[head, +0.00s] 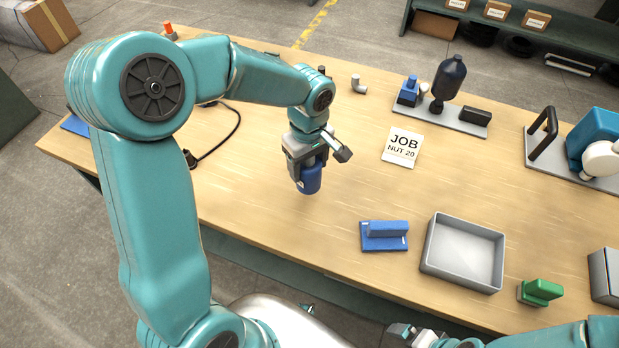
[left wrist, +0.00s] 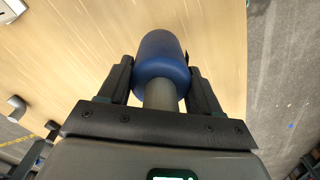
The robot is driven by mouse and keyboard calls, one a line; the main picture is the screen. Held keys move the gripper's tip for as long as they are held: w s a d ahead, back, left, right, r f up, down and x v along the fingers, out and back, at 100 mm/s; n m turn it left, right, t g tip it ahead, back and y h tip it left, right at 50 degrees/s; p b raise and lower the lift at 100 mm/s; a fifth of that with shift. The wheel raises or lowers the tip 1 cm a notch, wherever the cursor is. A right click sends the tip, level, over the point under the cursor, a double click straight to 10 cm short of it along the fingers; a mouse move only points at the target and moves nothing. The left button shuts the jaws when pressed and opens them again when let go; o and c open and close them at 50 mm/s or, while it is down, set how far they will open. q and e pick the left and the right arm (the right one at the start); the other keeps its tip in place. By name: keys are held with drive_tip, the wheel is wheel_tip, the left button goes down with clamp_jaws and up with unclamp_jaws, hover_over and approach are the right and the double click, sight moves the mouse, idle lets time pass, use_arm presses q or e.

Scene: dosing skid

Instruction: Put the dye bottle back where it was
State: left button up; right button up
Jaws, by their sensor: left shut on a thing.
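The dye bottle (head: 310,181) is dark blue and hangs roughly upright below my left gripper (head: 308,162) in the head view. In the left wrist view the bottle (left wrist: 162,66) shows its blue body and a grey neck between the two dark fingers of my left gripper (left wrist: 162,85), which is shut on it. I cannot tell whether its base touches the wooden table (head: 260,210). My right gripper (head: 402,332) shows only partly at the bottom edge of the head view, and its jaws are not clear.
A blue block fixture (head: 384,246), a grey tray (head: 440,263) and a green block (head: 541,291) stand at the front right. A dark flask (head: 450,77) stands on a plate at the back. Table around the bottle is bare.

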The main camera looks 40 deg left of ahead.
sight(309, 179)
use_arm(q)
drive_tip(key=shift+w+f, duration=0.1)
drive_tip(key=shift+f, duration=2.7)
drive_tip(key=shift+f, duration=0.1)
drive_tip(key=shift+f+b, duration=0.1)
drive_tip(key=shift+b, duration=0.25)
drive_tip(key=o, duration=1.4)
drive_tip(key=shift+d, duration=0.1)
wheel_tip(309, 179, up, 12)
drive_tip(key=shift+r+p, duration=0.25)
drive_tip(key=shift+p, duration=0.35)
